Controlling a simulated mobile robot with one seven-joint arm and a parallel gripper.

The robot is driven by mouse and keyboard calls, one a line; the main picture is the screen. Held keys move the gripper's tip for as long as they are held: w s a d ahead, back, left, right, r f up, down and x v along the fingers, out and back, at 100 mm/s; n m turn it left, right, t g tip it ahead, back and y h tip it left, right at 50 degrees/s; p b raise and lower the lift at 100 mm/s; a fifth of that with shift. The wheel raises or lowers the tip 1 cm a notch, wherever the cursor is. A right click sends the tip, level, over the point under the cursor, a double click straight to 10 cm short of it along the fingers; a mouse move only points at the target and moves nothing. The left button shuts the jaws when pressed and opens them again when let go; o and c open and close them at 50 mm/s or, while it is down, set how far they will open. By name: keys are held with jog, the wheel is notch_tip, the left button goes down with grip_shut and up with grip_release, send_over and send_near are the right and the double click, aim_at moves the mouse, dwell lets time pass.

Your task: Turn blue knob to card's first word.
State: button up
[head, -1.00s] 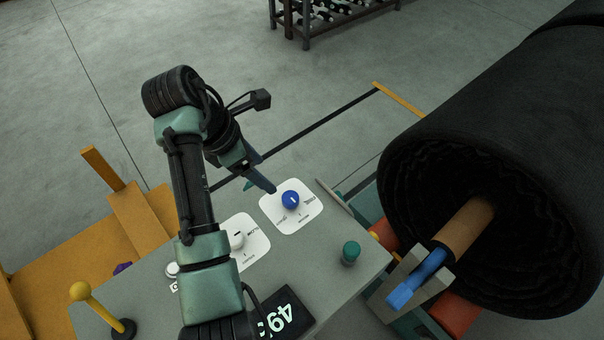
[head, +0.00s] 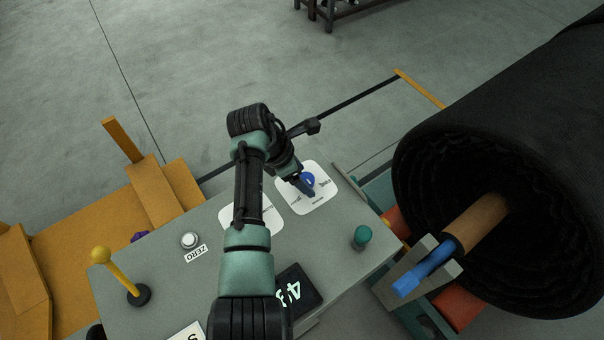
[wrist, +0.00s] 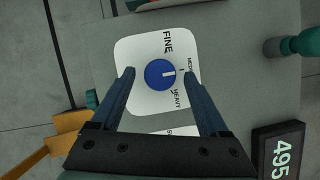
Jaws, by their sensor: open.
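The blue knob (head: 309,180) sits on a white dial plate (head: 322,199) on the grey console. In the wrist view the knob (wrist: 160,75) has a white pointer line aimed right, toward the word MEDIUM, partly hidden by a finger. FINE is printed above and HEAVY at the lower right. My gripper (wrist: 159,73) is open, with one finger on each side of the knob and gaps visible; I cannot tell its height.
A second white plate (head: 262,222) lies beside it, partly behind my arm. A green knob (head: 362,236), a display (head: 297,291) reading 495, a ZERO button (head: 190,240) and a yellow lever (head: 119,270) share the console. A large black roll (head: 500,170) stands right.

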grip_shut()
dwell(0.3)
jog(key=shift+w+m, duration=0.1)
jog(key=shift+m, duration=0.2)
jog(key=m+g+b, duration=0.1)
jog(key=m+b, duration=0.1)
jog(key=shift+w+f+m, duration=0.1)
jog(key=shift+w+m, duration=0.05)
jog(key=shift+m, duration=0.25)
jog(key=m+g+b, duration=0.1)
jog(key=b, duration=0.1)
jog(key=m+b, duration=0.2)
jog(key=shift+w+f+m+g, duration=0.15)
jog(key=shift+m+g, duration=0.15)
jog(key=shift+g, duration=0.1)
jog(key=m+g+b, duration=0.1)
jog(key=m+b, duration=0.2)
jog(key=b, duration=0.2)
jog(key=shift+w+d+f+b, duration=0.1)
jog(key=shift+b, duration=0.3)
jog(key=m+b, duration=0.1)
jog(key=b, duration=0.1)
jog(key=m+b, duration=0.1)
jog(key=b, duration=0.1)
jog(key=shift+r+m+g+y, duration=0.2)
jog(key=shift+m+g+y, duration=0.1)
jog(key=shift+g+y, duration=0.1)
jog(key=shift+r+b, duration=0.15)
jog(key=shift+b, duration=0.2)
